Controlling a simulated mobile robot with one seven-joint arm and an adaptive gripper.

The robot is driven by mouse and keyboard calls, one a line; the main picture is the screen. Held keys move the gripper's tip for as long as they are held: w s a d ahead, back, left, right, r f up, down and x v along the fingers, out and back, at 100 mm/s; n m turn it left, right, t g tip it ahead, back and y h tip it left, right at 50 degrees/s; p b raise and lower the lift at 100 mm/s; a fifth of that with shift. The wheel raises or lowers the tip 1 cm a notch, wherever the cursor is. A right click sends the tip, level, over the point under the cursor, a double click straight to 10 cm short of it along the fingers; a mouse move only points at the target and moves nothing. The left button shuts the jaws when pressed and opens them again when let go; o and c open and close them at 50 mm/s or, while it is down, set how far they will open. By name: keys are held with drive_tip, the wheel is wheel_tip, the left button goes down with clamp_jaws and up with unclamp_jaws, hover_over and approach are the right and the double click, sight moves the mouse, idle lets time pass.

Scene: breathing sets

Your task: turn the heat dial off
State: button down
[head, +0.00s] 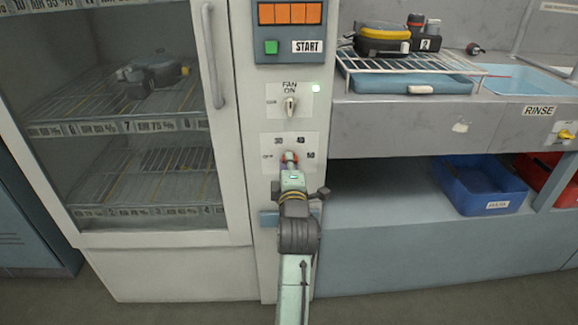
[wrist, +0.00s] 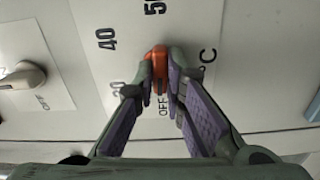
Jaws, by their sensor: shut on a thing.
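The heat dial is a red-orange knob (wrist: 159,62) on a white plate (head: 304,146) low on the narrow cabinet panel. Its plate has 30, 40, 50, °C and OFF marks around it. In the wrist view, my gripper (wrist: 160,76) is shut on the knob, with one finger on each side. The knob's long side lies roughly along the line to the OFF mark, but I cannot tell which end is the pointer. In the head view, my gripper (head: 289,161) covers most of the dial.
A glass-door cabinet (head: 140,130) with a long handle stands left. A counter with a wire rack (head: 400,62) juts out right, above a blue bin (head: 480,190).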

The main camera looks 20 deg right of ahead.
drive_tip(key=shift+n, duration=0.5)
drive_tip(key=c, duration=1.7)
unclamp_jaws()
drive_tip(key=shift+o, duration=0.2)
